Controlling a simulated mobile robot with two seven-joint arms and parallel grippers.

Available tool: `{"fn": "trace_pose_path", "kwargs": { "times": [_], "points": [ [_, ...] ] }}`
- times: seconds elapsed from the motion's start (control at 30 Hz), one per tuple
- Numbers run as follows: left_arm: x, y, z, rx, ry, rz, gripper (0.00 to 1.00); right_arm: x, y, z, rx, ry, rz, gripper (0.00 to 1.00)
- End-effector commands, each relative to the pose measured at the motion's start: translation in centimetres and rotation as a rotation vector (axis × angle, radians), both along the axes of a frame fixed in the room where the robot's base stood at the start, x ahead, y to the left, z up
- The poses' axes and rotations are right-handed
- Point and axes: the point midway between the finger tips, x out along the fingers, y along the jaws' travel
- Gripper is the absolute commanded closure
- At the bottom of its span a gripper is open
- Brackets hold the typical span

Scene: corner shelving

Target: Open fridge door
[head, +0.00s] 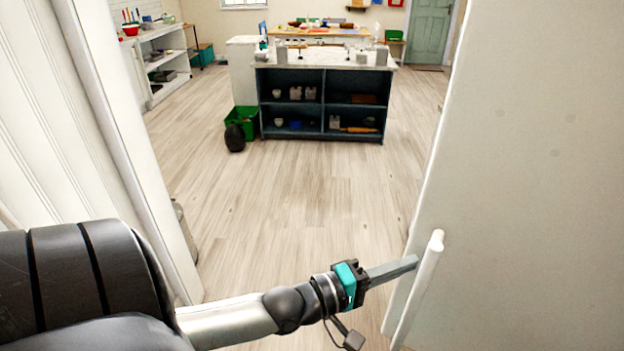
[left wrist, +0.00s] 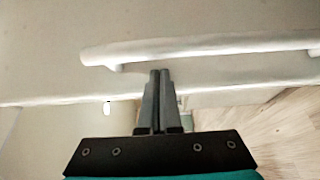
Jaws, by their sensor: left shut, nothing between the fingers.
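The fridge door (head: 540,170) is a large pale panel filling the right of the head view. Its handle (head: 421,285) is a white bar near the door's left edge, and its lower end is cut off by the frame. My left gripper (head: 415,262) is shut and empty, its fingertips right beside the handle. In the left wrist view the handle (left wrist: 200,47) runs across the picture just beyond the shut fingers (left wrist: 160,73), which are not around it. I cannot tell whether they touch it. My right gripper is in neither view.
A white panelled surface (head: 60,120) stands close on the left. A dark shelf island (head: 322,88) with a green bin (head: 243,117) stands farther back. The wooden floor (head: 300,200) between is clear.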

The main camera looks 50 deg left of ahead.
Motion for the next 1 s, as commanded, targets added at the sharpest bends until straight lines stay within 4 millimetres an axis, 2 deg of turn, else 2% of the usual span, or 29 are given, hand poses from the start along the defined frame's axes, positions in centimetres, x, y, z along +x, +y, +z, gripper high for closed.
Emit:
{"fn": "trace_pose_path", "kwargs": {
  "times": [0.33,0.73,1.0],
  "points": [
    [-4.2,1.5,-0.1,0.002,0.006,-0.002,1.00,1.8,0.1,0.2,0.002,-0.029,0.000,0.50],
    [-8.9,3.4,0.0,0.001,0.005,-0.003,1.00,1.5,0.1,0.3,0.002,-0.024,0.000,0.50],
    [-8.4,5.6,-5.4,0.183,0.037,0.051,1.00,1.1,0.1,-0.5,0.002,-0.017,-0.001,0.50]
  ]
}}
